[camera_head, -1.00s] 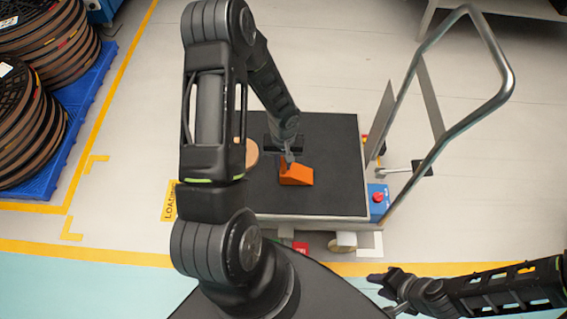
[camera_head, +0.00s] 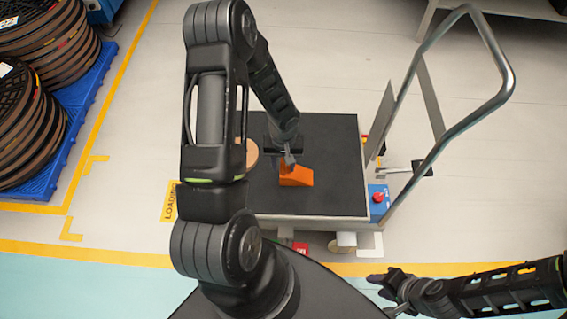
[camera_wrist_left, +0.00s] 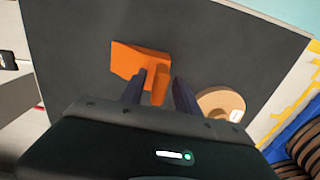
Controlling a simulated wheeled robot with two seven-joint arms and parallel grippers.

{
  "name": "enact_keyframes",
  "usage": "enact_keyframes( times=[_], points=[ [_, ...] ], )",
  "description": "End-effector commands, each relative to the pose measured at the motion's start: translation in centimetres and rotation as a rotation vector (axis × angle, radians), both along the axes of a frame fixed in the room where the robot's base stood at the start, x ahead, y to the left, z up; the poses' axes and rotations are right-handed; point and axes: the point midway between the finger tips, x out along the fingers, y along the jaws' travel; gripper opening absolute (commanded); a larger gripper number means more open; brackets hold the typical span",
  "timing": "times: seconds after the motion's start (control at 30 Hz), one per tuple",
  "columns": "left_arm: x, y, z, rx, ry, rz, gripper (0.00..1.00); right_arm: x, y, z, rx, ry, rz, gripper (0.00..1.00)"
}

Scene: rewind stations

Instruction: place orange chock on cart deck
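The orange chock (camera_head: 297,176) rests on the dark cart deck (camera_head: 325,150); it also shows in the left wrist view (camera_wrist_left: 135,62). My left gripper (camera_head: 290,158) is low at the chock's far side. In the left wrist view, the fingers of my left gripper (camera_wrist_left: 160,88) are apart, with a narrow end of the chock between them. A gap shows between the right-hand finger and the chock. My right gripper (camera_head: 380,282) is empty off the cart at the lower right; its finger opening is too small to tell.
A round tan disc (camera_wrist_left: 222,103) lies on the deck beside the chock, partly hidden by my arm in the head view. The cart's metal handle (camera_head: 492,50) rises at the right. Stacked reels (camera_head: 35,125) stand on a blue pallet (camera_head: 88,95) at the left.

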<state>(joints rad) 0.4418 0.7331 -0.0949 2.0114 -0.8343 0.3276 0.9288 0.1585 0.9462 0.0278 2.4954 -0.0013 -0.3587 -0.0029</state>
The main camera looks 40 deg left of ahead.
Motion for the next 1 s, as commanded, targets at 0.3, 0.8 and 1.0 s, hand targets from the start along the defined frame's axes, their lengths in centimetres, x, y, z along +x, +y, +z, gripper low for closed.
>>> enact_keyframes(
  times=[0.3,0.8,1.0],
  points=[
    [0.1,0.1,3.9,0.001,-0.005,0.001,0.38,0.0,0.0,0.8,0.0,0.0,0.0,0.36],
    [0.0,0.0,12.0,0.0,-0.001,0.0,0.38,0.0,0.0,1.7,0.0,0.0,-0.001,0.36],
    [0.0,0.0,12.2,0.0,0.0,0.0,0.38,0.0,0.0,1.7,0.0,0.0,-0.001,0.36]
  ],
)
